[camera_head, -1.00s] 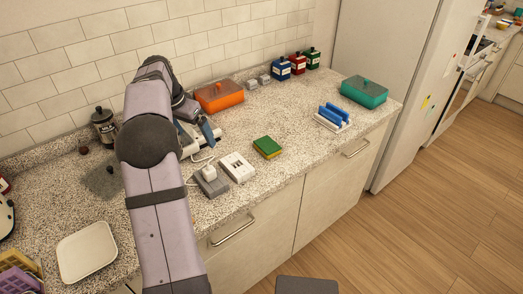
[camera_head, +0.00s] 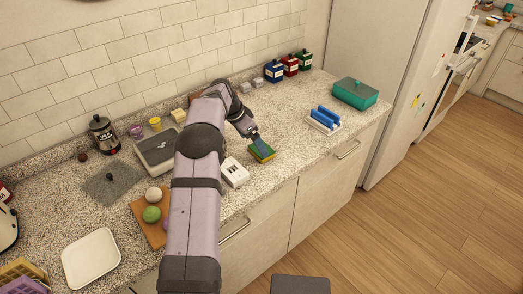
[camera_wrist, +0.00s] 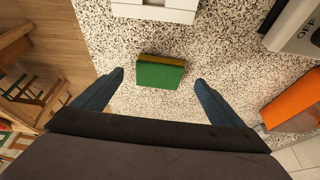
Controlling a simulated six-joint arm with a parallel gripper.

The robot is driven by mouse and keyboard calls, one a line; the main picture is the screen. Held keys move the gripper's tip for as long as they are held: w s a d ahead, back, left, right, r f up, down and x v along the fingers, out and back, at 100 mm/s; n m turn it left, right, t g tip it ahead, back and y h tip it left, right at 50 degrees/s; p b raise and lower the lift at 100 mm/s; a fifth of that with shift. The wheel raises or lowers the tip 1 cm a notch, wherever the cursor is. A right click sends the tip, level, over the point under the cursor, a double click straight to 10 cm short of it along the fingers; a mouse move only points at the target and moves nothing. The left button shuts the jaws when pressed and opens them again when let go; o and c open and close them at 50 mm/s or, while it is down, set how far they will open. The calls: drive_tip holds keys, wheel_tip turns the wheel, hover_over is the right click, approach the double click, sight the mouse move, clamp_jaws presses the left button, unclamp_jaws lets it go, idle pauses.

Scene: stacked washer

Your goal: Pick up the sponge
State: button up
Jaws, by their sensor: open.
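The sponge (camera_head: 261,152), green on top with a yellow layer, lies on the speckled counter. In the wrist view the sponge (camera_wrist: 160,73) is ahead of my fingertips and roughly centred between them. My gripper (camera_wrist: 158,80) is open and empty, its two blue fingers spread wider than the sponge. In the head view my gripper (camera_head: 257,141) hangs right at the sponge and partly overlaps it. I cannot tell the exact height of the fingers above the counter.
A white switch block (camera_head: 235,173) lies close left of the sponge. A white rack with blue items (camera_head: 325,118) and a teal box (camera_head: 355,93) stand to the right. An orange container (camera_wrist: 292,102) shows in the wrist view. Counter between sponge and rack is clear.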

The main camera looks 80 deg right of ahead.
sight(257, 151)
drive_tip(key=shift+s+d+f+p, duration=0.1)
drive_tip(key=shift+s+f+p, duration=0.3)
drive_tip(key=shift+p, duration=0.3)
drive_tip(key=p+x, duration=0.1)
drive_tip(key=x, duration=0.2)
drive_tip(key=shift+d+r+p, duration=0.1)
drive_tip(key=shift+p, duration=0.25)
drive_tip(key=shift+s+d+f, duration=0.1)
drive_tip(key=shift+d+f, duration=0.05)
drive_tip(key=shift+f, duration=0.45)
drive_tip(key=c, duration=1.1)
